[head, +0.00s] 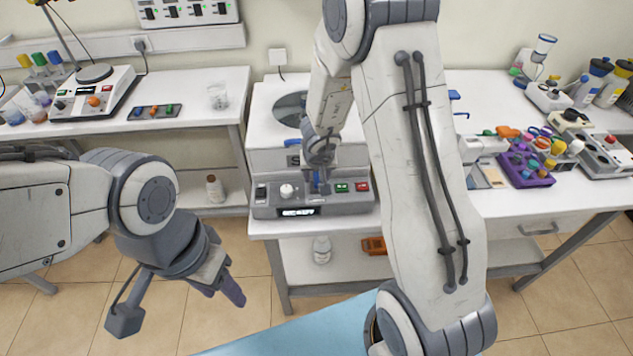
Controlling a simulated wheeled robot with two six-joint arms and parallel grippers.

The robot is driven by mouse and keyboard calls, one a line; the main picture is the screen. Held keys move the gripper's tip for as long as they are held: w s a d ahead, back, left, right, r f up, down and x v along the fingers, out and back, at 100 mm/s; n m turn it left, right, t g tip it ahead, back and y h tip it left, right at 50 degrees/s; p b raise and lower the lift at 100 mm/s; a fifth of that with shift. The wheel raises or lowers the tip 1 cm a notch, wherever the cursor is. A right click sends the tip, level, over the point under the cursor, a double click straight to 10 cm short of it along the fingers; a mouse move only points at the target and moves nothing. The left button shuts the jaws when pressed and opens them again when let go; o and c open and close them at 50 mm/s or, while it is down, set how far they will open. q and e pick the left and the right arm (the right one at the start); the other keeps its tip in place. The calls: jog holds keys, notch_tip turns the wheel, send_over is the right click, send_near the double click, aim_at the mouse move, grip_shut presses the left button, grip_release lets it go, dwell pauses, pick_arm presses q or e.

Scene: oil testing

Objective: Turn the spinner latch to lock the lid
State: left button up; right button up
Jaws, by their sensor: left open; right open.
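The white and grey testing machine (270,160) stands on the middle table, with a round dark window in its top lid (290,108). The lid looks down on the body. My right gripper (319,184) is open and points down at the front panel, between the white knob and the green button. Small blue parts show around its wrist and fingers; one may be the spinner latch, but the gripper covers most of that spot. I cannot tell the latch's angle or whether the fingers touch it. My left gripper (228,288) is open and empty, low in front of the tables.
The panel has a black switch (261,192), a white knob (287,190), a lit display (298,211), a green button (342,187) and a red button (362,186). A left table holds a hotplate (95,90) and beaker (217,96). A purple rack (525,168) stands at right.

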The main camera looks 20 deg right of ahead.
jog(key=shift+w+f, duration=0.1)
jog(key=shift+f, duration=0.05)
grip_shut()
jog(key=shift+m+p, duration=0.5)
jog(key=shift+p, duration=0.25)
jog(key=m+h+p, duration=0.1)
jog(key=m+p, duration=0.1)
jog(key=p, duration=0.3)
jog(key=m+g+p, duration=0.1)
jog(key=m+p, duration=0.1)
jog(key=p, duration=0.3)
jog(key=m+h+p, duration=0.1)
jog(key=m+p, duration=0.2)
jog(key=p, duration=0.2)
jog(key=shift+w+a+r+g+h, duration=0.15)
jog(key=shift+a+r+g+h, duration=0.15)
jog(key=shift+g, duration=0.1)
jog(key=shift+f+m+p, duration=0.25)
jog(key=shift+m+p, duration=0.25)
jog(key=shift+p, duration=0.15)
